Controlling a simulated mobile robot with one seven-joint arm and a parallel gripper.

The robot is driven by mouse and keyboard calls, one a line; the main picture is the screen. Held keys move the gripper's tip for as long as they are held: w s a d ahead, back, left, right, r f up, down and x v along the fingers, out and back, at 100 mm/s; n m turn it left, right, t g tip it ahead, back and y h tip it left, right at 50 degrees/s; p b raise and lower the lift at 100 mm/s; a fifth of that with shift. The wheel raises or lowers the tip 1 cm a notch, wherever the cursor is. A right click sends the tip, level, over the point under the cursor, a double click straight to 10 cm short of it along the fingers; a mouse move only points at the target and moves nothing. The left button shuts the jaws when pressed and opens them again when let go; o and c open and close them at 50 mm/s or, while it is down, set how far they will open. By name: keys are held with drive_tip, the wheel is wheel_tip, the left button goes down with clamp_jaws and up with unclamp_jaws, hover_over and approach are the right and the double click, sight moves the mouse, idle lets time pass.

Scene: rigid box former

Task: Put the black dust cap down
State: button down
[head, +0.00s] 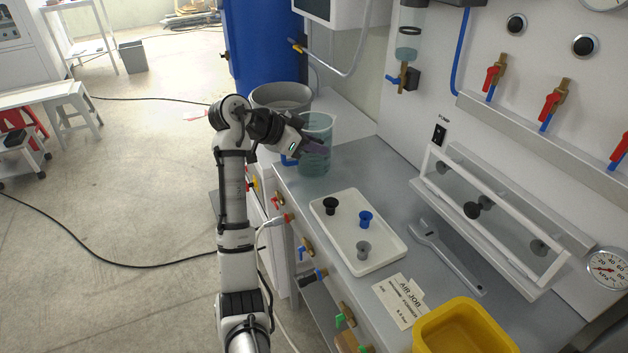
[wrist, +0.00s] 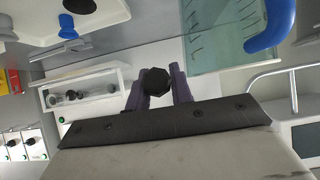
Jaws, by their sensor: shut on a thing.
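My gripper (head: 317,147) is up at the left end of the bench and overlaps the clear jug in the head view. In the wrist view its two purple fingers (wrist: 160,88) are shut on a black dust cap (wrist: 156,80), whose dark faceted end faces the camera. This held cap is not clearly visible in the head view. Another black cap (head: 330,205) stands on the white tray (head: 383,256), with a blue cap (head: 365,218) and a grey cap (head: 363,249). The blue cap also shows in the wrist view (wrist: 67,27).
The jug (head: 316,165) with bluish liquid stands by my gripper. A wrench (head: 445,257), a paper card (head: 400,300) and a yellow bin (head: 462,330) lie right of the tray. A white rack (head: 490,225) holds dark caps. Bare bench shows between jug and tray.

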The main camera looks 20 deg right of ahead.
sight(314, 194)
wheel_tip(314, 194, down, 11)
drive_tip(key=shift+f+p, duration=0.1)
drive_tip(key=shift+p, duration=0.9)
drive_tip(key=shift+f+b, duration=0.5)
drive_tip(key=shift+f, duration=0.2)
drive_tip(key=c, duration=1.2)
unclamp_jaws()
drive_tip(key=shift+c, duration=0.2)
drive_tip(key=shift+r, duration=0.15)
drive_tip(key=shift+r+p, duration=0.3)
drive_tip(key=shift+p, duration=0.1)
drive_tip(key=b+v, duration=0.3)
drive_tip(key=v, duration=0.9)
drive_tip(key=shift+r, duration=0.25)
drive_tip(key=shift+w, duration=0.1)
